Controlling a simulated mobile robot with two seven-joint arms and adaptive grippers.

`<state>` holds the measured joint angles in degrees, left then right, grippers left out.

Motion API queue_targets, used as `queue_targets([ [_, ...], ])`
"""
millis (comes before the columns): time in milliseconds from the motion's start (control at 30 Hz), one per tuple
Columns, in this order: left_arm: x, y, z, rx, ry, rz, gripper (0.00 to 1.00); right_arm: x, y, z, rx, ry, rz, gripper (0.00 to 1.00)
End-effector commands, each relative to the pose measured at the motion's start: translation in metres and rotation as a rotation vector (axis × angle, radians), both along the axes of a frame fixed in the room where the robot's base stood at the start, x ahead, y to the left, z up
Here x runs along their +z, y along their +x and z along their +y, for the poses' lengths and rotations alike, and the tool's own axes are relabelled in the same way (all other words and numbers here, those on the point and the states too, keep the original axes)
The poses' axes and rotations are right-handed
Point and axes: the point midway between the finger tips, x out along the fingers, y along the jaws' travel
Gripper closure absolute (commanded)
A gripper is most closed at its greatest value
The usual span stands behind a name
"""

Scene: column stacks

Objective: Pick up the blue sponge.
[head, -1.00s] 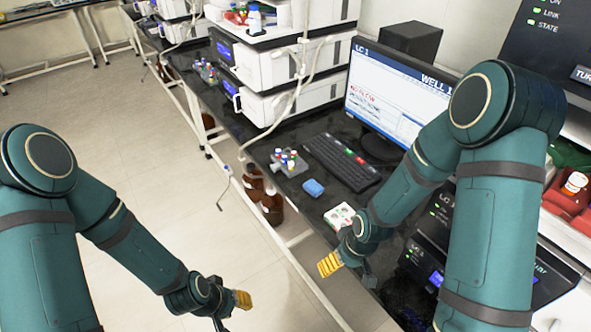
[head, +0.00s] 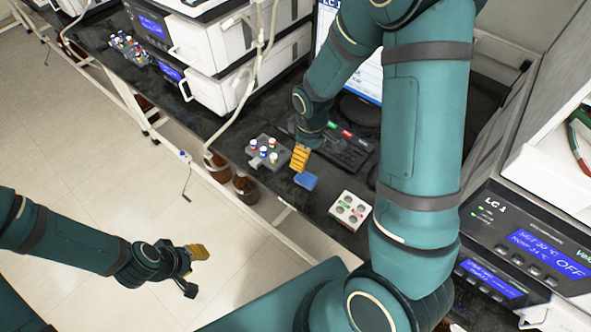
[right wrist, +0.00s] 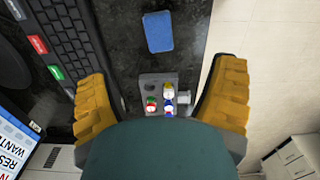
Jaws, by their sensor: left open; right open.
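The blue sponge (head: 306,181) lies flat on the black bench, right by my right gripper's fingertips in the head view. In the right wrist view the sponge (right wrist: 158,32) is at the top, ahead of the space between the fingers and not between them. My right gripper (head: 300,158) is open and empty above the bench; its two yellow fingers stand wide apart in the right wrist view (right wrist: 160,100). My left gripper (head: 194,270) is open and empty over the floor, away from the bench.
A grey vial rack (head: 268,155) with coloured caps stands left of the sponge. A keyboard (head: 345,150) lies behind it, partly hidden by my right arm. The bench's front edge is close to the sponge.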

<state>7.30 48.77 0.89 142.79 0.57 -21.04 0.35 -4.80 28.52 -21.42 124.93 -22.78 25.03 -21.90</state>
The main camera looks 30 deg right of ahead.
Motion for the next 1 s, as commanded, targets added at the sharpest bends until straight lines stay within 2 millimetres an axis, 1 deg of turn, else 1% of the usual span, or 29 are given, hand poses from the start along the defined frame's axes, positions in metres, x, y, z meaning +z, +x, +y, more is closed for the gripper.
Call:
queue_targets([
  [300, -0.012, -0.004, -0.001, -0.007, -0.002, 0.009, 0.64, -0.058, -0.001, 0.0, 0.0, -0.001, 0.005, 0.16],
  [400, -0.014, -0.005, -0.001, -0.008, -0.002, 0.011, 0.64, -0.072, 0.0, 0.0, 0.0, 0.0, 0.004, 0.16],
  [667, -0.017, -0.006, -0.001, -0.01, -0.003, 0.013, 0.64, -0.09, 0.001, 0.0, -0.001, 0.0, 0.004, 0.16],
  [900, -0.024, -0.008, -0.001, -0.014, -0.004, 0.017, 0.64, -0.124, 0.007, 0.0, 0.0, -0.001, 0.003, 0.16],
  [1000, -0.025, -0.008, -0.002, -0.015, -0.004, 0.019, 0.64, -0.133, 0.007, 0.0, -0.001, 0.0, 0.002, 0.16],
])
